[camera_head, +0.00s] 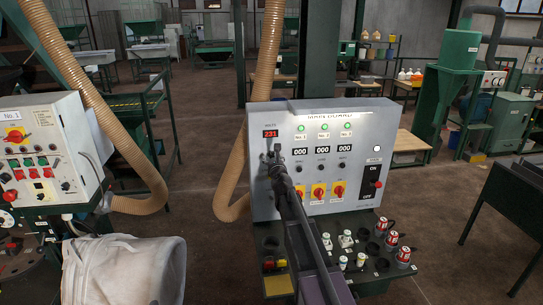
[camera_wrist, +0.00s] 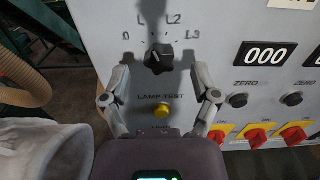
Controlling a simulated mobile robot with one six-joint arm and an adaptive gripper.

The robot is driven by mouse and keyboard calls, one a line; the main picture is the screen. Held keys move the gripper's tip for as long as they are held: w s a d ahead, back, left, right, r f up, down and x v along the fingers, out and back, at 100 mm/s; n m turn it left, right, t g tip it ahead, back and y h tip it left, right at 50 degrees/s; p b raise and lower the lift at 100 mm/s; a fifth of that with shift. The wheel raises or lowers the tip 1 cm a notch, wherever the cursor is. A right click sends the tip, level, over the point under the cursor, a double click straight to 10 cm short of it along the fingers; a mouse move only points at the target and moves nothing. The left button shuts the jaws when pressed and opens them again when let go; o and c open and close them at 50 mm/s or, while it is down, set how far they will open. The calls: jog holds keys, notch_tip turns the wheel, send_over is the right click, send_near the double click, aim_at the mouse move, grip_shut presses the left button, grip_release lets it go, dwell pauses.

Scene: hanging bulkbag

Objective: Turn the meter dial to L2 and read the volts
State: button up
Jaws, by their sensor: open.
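The meter dial (camera_wrist: 160,58) is a black knob in the wrist view, ringed by the marks 0, L, L2 and L3. A shadow darkens the marks at the top. Its pale pointer line leans up and left, between 0 and L2, seemingly toward L1. My gripper (camera_wrist: 160,72) is open, one finger on each side of the dial and apart from it. In the head view my gripper (camera_head: 273,160) covers most of the dial. The red volts display (camera_head: 270,134) above it appears to read 231.
The grey main board (camera_head: 375,120) carries green lamps, 000 counters, red-yellow switches (camera_head: 318,191) and a black on/off switch (camera_head: 371,183). A yellow lamp test button (camera_wrist: 161,110) sits below the dial. A tan hose (camera_head: 232,180) hangs left of the board; a white bag (camera_head: 125,270) stands lower left.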

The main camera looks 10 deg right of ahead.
aim_at(271, 155)
jog(key=shift+w, duration=1.45)
grip_shut()
